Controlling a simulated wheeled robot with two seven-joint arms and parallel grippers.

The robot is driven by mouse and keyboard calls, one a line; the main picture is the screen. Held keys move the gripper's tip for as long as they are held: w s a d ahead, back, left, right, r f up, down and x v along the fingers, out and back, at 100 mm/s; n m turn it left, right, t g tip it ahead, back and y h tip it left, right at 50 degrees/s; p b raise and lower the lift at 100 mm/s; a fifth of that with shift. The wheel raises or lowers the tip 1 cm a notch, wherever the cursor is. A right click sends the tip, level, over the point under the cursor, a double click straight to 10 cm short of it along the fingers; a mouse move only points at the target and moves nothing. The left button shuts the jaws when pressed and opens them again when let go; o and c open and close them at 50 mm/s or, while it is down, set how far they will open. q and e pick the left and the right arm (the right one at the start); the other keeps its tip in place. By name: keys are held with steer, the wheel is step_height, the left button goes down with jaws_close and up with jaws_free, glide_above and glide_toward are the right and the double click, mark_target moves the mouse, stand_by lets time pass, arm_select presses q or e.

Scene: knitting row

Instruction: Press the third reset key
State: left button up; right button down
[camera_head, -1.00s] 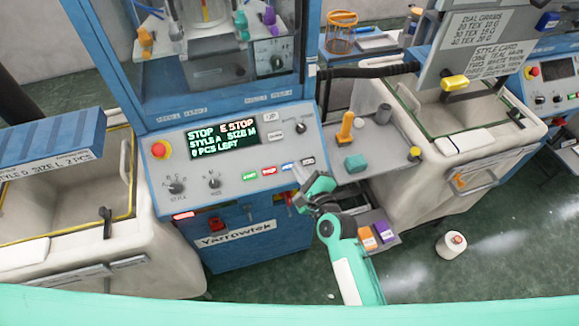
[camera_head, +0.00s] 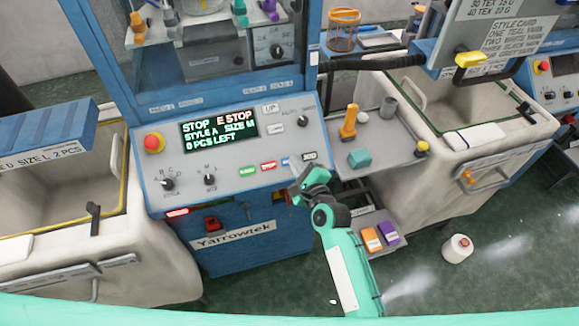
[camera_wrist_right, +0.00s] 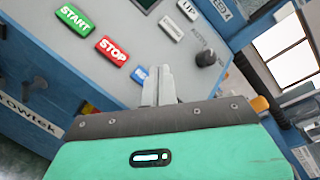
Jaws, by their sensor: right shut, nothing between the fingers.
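In the head view the right gripper (camera_head: 293,167) covers the area just below that key. My left gripper is not in view.
The display (camera_head: 218,129) reads STOP, E STOP, STYLE A, SIZE M, 0 PCS LEFT. A red emergency button (camera_head: 153,143) is at the panel's left. A grey shelf (camera_head: 385,150) on the right holds an orange-handled tool (camera_head: 349,122) and a teal block (camera_head: 359,158).

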steer(key=shift+w+a+f+b, duration=0.2)
steer(key=shift+w+f+b, duration=0.1)
steer(key=shift+w+f, duration=0.3)
steer(key=shift+f, duration=0.1)
stand_by(1.6)
steer(key=shift+w+f, duration=0.2)
steer(key=shift+f, duration=0.05)
steer(key=shift+w+a+f+b, duration=0.1)
steer(key=shift+w+f+b, duration=0.1)
steer(key=shift+f+b, duration=0.15)
stand_by(0.7)
steer(key=shift+r, duration=0.15)
steer(key=shift+s+r+p, duration=0.5)
steer(key=shift+p, duration=0.25)
steer(key=s+r+p, duration=0.1)
steer(key=r+p, duration=0.1)
steer(key=s+d+r+p, duration=0.1)
steer(key=s+r+p, duration=0.1)
steer(key=shift+d+p, duration=0.1)
steer(key=shift+p, duration=0.25)
